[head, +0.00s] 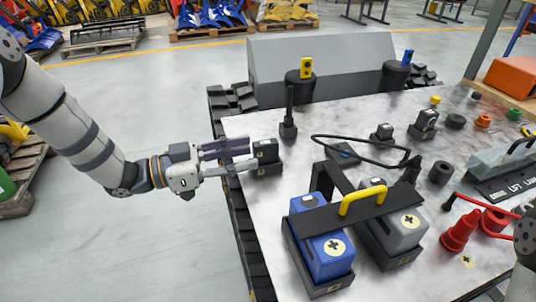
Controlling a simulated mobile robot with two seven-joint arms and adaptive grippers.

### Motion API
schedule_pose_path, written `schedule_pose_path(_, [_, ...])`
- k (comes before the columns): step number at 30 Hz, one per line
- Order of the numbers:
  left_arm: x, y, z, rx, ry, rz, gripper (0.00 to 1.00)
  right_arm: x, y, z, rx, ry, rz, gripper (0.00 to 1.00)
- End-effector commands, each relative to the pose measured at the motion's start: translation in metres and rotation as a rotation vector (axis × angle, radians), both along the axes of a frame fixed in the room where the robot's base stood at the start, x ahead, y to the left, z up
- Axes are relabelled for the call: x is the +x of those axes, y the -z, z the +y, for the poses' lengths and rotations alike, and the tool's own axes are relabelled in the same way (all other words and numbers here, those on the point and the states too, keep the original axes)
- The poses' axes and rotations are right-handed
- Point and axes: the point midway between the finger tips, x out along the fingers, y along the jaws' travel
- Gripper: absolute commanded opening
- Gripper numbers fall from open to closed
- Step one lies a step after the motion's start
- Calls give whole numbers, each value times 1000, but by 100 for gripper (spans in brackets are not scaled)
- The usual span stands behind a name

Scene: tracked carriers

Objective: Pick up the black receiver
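A small dark block (267,152), which looks like the black receiver, stands near the left edge of the grey carrier top (300,190). My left gripper (251,157) reaches in from the left, level with the block. Its two fingers are apart, one farther and one nearer, with their tips at the block's left side. I cannot tell whether they touch it. The tips partly cover the block's lower left. My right gripper is not in view; only part of my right arm shows at the lower right.
A carrier with a yellow handle (362,200) holds a blue battery-like box (322,245) and a grey one (398,228). A black cable (365,140) loops behind it. Red parts (459,235) stand at the right. Black tracks (238,215) run along the left edge.

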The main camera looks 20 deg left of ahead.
Motion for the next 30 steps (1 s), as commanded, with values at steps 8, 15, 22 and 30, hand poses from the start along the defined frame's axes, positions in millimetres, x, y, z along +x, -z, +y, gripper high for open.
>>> schedule_pose_path(8, [29, -10, -38, 0, 1, 0, 40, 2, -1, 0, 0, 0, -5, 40])
schedule_pose_path(15, [33, -11, -43, 0, 0, -1, 40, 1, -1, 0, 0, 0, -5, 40])
schedule_pose_path(22, [33, -11, -42, 0, -1, -1, 0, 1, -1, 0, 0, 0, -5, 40])
schedule_pose_path(30, [32, -11, -42, -1, -1, -2, 0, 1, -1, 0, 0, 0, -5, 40])
